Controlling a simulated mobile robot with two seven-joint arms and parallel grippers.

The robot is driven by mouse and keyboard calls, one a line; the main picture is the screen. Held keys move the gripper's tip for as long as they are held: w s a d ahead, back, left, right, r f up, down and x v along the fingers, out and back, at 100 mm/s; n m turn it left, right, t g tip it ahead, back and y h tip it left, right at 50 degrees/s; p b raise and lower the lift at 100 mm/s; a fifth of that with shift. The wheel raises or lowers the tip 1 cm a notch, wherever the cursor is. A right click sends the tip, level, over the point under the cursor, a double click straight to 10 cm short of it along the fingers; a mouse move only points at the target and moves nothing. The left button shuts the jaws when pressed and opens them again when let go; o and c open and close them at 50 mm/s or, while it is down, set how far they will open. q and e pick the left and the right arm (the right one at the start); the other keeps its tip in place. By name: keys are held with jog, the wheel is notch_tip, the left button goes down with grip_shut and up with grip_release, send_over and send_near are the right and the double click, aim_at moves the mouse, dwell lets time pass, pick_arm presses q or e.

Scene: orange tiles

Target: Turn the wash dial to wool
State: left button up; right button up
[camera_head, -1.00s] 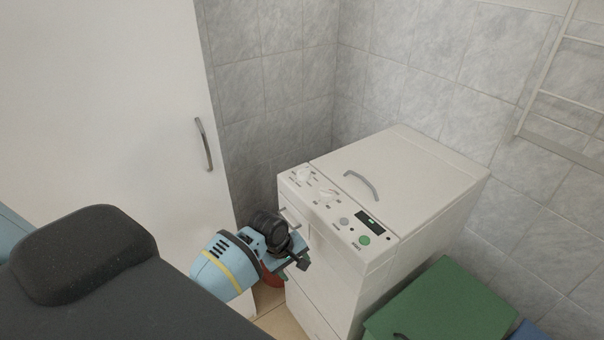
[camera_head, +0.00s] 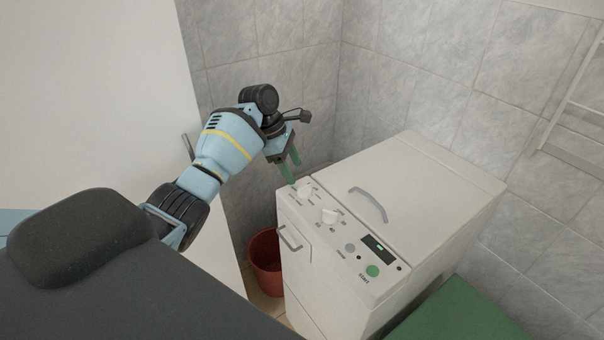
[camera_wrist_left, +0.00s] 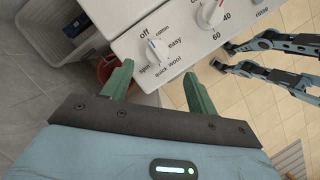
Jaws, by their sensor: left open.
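The wash dial (camera_head: 304,191) is a white knob at the far left corner of the washing machine's panel (camera_head: 318,233). My left gripper (camera_head: 294,171) is open and empty, just above and beside the dial at the machine's corner. In the left wrist view its green fingers (camera_wrist_left: 159,70) are apart, with the dial between and beyond their tips. My right gripper is not in view.
A second dial with numbers (camera_head: 330,215) sits close by the wash dial. A grey button (camera_head: 350,248), a display (camera_head: 378,249) and a green start button (camera_head: 373,271) follow. A lid handle (camera_head: 370,204) stands up behind. A red bin (camera_head: 265,264) is on the floor left of the machine.

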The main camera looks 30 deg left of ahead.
aim_at(303, 185)
pick_arm(q)
jog(key=shift+w+x, duration=0.15)
jog(key=shift+x, duration=1.65)
jog(key=shift+w+x, duration=0.1)
jog(key=shift+x, duration=1.75)
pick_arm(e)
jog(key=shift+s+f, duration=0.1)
pick_arm(q)
jog(key=shift+r, duration=0.1)
jog(key=c, duration=1)
